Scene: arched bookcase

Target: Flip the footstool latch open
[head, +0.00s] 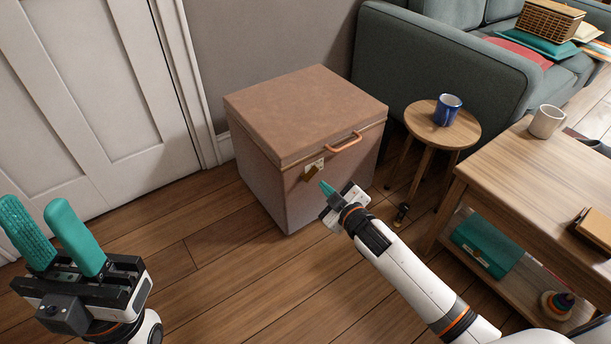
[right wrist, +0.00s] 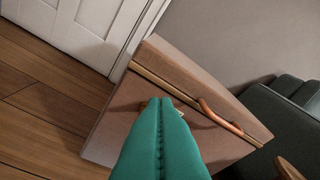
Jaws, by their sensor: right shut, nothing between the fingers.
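The footstool (head: 300,115) is a brown box with a padded lid, shut, standing on the floor by the wall. Its copper handle (head: 344,143) is on the lid's front edge. The brass latch (head: 313,172) is on the front face below the lid seam, its lower part hanging down. My right gripper (head: 326,188) is shut and empty, its teal fingertips just in front of the latch; I cannot tell whether they touch. In the right wrist view the fingers (right wrist: 160,140) hide nearly all of the latch. My left gripper (head: 52,235) is open and empty at the lower left.
A round side table (head: 466,130) with a blue mug (head: 447,109) stands right of the footstool. A wooden table (head: 500,170) with a white mug (head: 546,121) is at the right. A grey-green sofa (head: 420,60) is behind. Floor left of the footstool is clear.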

